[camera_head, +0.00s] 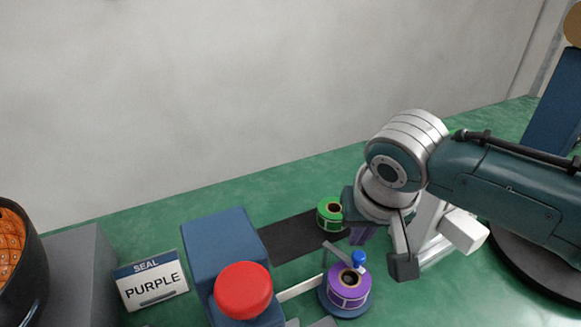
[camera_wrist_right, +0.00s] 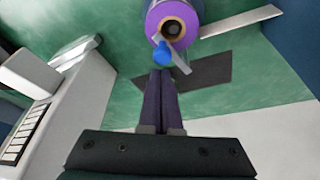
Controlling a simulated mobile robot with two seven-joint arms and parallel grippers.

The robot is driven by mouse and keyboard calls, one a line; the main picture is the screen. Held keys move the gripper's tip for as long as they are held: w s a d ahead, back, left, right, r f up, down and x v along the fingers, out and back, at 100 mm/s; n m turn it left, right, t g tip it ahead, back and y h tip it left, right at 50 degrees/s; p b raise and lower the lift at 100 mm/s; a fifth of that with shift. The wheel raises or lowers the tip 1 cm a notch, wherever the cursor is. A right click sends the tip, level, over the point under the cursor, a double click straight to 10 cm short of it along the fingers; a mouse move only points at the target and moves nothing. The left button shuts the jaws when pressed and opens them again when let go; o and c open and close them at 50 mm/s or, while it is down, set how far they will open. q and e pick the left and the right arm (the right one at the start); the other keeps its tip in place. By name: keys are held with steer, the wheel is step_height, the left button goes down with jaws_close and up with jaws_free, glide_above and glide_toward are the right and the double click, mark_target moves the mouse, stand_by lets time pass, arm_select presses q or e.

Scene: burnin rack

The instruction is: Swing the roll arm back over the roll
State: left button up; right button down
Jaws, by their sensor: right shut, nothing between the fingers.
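The purple roll (camera_head: 349,290) stands on a round blue base; in the right wrist view the roll (camera_wrist_right: 186,10) is at the top, its core open. The roll arm (camera_head: 335,252) is a thin grey bar with a blue knob (camera_head: 358,259). The knob (camera_wrist_right: 162,53) overlaps the roll's rim nearest my fingers in the wrist view; whether the bar lies over the roll I cannot tell. My right gripper (camera_head: 361,238) is behind the roll in the head view. Its dark fingers (camera_wrist_right: 160,75) are shut and empty, tips close to the knob. My left gripper is not in view.
A green roll (camera_head: 328,217) stands behind, near a dark mat (camera_head: 283,240). A blue block (camera_head: 222,243) and a red button (camera_head: 243,289) are left of the purple roll. A sign (camera_head: 152,282) reads SEAL PURPLE. A white device (camera_head: 428,222) stands right of my gripper.

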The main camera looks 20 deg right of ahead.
steer(key=shift+s, duration=0.1)
steer(key=shift+s+a+r+m+p, duration=0.1)
steer(key=shift+a+r+m+p, duration=0.2)
steer(key=shift+m+p, duration=0.35)
steer(key=shift+s+a+f+m+h+p, duration=0.1)
steer(key=shift+a+m+h+p, duration=0.2)
steer(key=shift+p, duration=0.2)
steer(key=shift+s+a+f+m+g, duration=0.1)
steer(key=shift+a+f+m+g, duration=0.15)
steer(key=shift+m, duration=0.6)
steer(key=shift+d, duration=0.1)
